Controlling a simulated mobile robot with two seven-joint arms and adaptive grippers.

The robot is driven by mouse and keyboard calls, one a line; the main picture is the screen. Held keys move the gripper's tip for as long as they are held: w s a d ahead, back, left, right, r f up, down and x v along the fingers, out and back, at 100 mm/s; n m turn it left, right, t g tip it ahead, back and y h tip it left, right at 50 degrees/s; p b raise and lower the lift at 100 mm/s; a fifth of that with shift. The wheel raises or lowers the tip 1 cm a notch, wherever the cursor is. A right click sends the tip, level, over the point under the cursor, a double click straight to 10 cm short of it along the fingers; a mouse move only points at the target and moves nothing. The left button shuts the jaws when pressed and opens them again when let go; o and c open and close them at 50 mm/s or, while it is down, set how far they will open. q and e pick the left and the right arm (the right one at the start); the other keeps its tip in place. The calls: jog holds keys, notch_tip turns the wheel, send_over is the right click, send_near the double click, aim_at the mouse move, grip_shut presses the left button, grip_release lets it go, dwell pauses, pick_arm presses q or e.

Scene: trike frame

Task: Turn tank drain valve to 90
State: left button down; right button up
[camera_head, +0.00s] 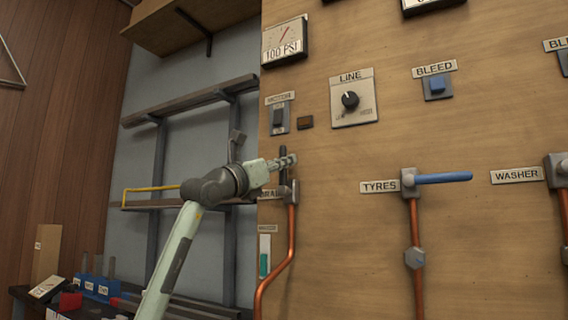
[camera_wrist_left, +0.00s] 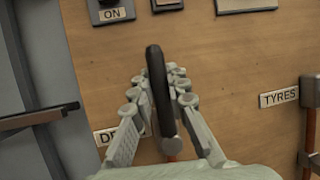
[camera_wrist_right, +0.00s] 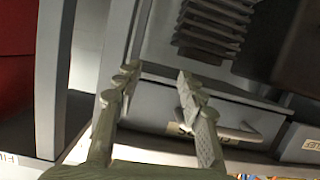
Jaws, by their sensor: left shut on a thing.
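The drain valve has a dark handle (camera_head: 283,153) that stands upright at the left edge of the wooden panel, above a copper pipe (camera_head: 291,235). Its label (camera_head: 269,194) is partly hidden behind my left gripper. My left gripper (camera_head: 289,162) reaches in from the left and is shut on the handle. In the left wrist view the black handle (camera_wrist_left: 158,88) stands between the two fingers, close to upright. My right gripper (camera_wrist_right: 158,88) shows only in its wrist view, with its fingers apart and nothing between them.
To the right, the TYRES valve has a blue handle (camera_head: 444,178) lying level. A switch (camera_head: 278,117) and the LINE knob (camera_head: 350,100) sit above the drain valve. A shelf rack (camera_head: 155,130) stands left of the panel. A grey drawer front (camera_wrist_right: 240,130) is near my right gripper.

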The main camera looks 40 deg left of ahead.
pick_arm(q)
jog(key=c, duration=1.5)
grip_release()
jog(key=shift+o, duration=0.2)
jog(key=shift+s+f, duration=0.1)
jog(key=shift+s, duration=0.05)
jog(key=v, duration=1.1)
jog(key=shift+s, duration=0.4)
jog(key=shift+f, duration=0.1)
